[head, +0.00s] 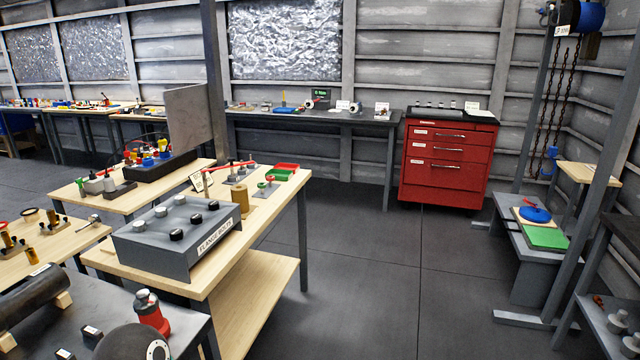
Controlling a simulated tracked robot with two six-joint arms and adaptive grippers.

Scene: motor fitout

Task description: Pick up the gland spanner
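I cannot make out a gland spanner for certain in the head view. A long thin red-handled item (228,167) lies across the back of the near wooden bench (262,217), but it is too small to identify. A grey box (178,236) labelled "FLANGE BOLTS" stands on the same bench, with several black and silver knob-like pieces on its top. Neither of my grippers is in view.
A red drawer cabinet (447,164) stands by the back wall, beside a long dark bench (365,121). A chain hoist (580,18) hangs at right above a grey bench with a green plate (545,237). The dark floor (400,270) between is clear.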

